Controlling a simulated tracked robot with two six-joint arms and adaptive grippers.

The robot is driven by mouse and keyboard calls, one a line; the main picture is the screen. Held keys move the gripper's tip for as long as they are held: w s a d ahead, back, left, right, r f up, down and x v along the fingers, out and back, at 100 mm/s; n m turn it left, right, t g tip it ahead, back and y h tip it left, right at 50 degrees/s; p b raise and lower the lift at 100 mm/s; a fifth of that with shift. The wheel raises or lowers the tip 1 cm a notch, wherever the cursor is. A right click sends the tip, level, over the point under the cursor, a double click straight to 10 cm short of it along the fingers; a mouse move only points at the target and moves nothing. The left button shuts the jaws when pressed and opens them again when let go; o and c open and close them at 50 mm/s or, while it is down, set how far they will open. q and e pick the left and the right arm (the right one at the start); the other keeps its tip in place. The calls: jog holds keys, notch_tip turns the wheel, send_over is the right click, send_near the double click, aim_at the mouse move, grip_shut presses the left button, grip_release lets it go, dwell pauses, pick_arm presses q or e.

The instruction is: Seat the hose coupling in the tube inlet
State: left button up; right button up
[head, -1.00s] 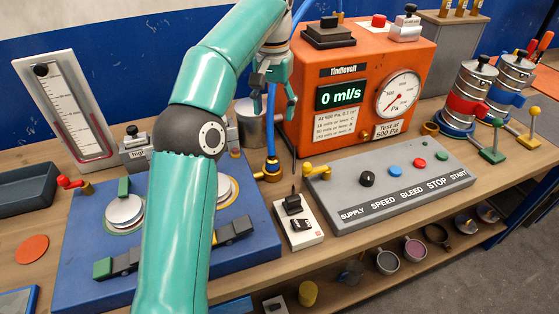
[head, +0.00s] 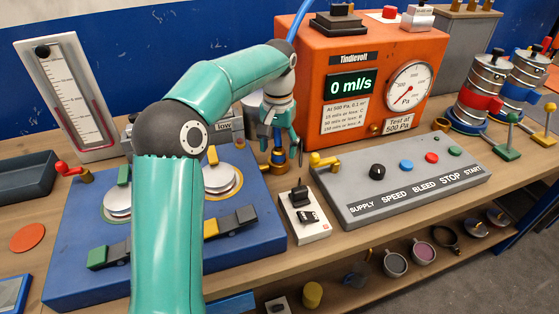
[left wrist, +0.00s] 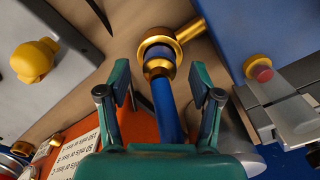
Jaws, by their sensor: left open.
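The blue hose (left wrist: 165,112) runs between the fingers of my left gripper (left wrist: 160,95) in the left wrist view. Its brass coupling (left wrist: 158,68) is at the brass tube inlet (left wrist: 157,40), with a blue band showing between them; I cannot tell how deep it sits. My left gripper is open, one finger on each side of the hose, with gaps beside it. In the head view the left gripper (head: 285,145) points down over the brass inlet (head: 278,160) and partly hides the coupling. My right gripper is not in view.
The orange Tindlevolt box (head: 300,80) stands behind the gripper and reads 0 ml/s. A grey control panel (head: 400,185) with a yellow tap (head: 323,161) is at right. A blue base with round discs (head: 75,220) is at left. A white switch box (head: 306,222) stands in front.

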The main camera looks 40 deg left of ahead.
pick_arm(q)
jog(key=shift+f, duration=0.95)
jog(key=shift+c, duration=0.2)
grip_shut()
jog(key=shift+r, duration=0.15)
